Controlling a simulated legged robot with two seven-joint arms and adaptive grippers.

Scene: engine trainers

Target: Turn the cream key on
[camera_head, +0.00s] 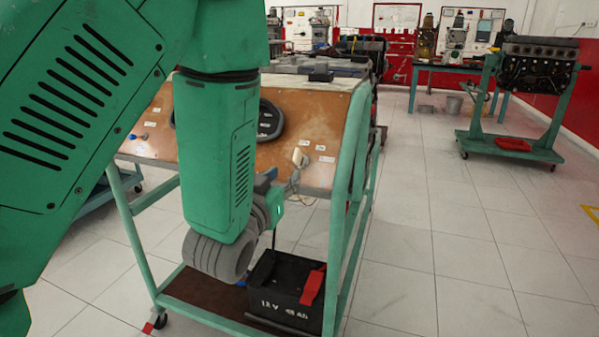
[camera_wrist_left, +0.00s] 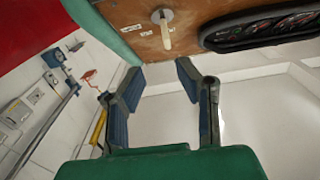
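The cream key (camera_head: 298,157) sits on the right part of the brown sloped panel (camera_head: 338,112) of the engine trainer. In the left wrist view the cream key (camera_wrist_left: 166,36) hangs from a round metal base on the panel, beyond the fingertips. My left gripper (camera_head: 268,180) is just left of and below the key in the head view, partly hidden by my own arm. In the wrist view my left gripper (camera_wrist_left: 160,72) is open and empty, with its two fingers apart and not touching the key. My right gripper is not in view.
A black gauge cluster (camera_head: 270,120) is left of the key. A black battery (camera_head: 285,290) with a red part sits on the trainer's lower shelf. The green frame post (camera_head: 342,190) stands right of the panel. An engine stand (camera_head: 530,100) is far right, with open tiled floor between.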

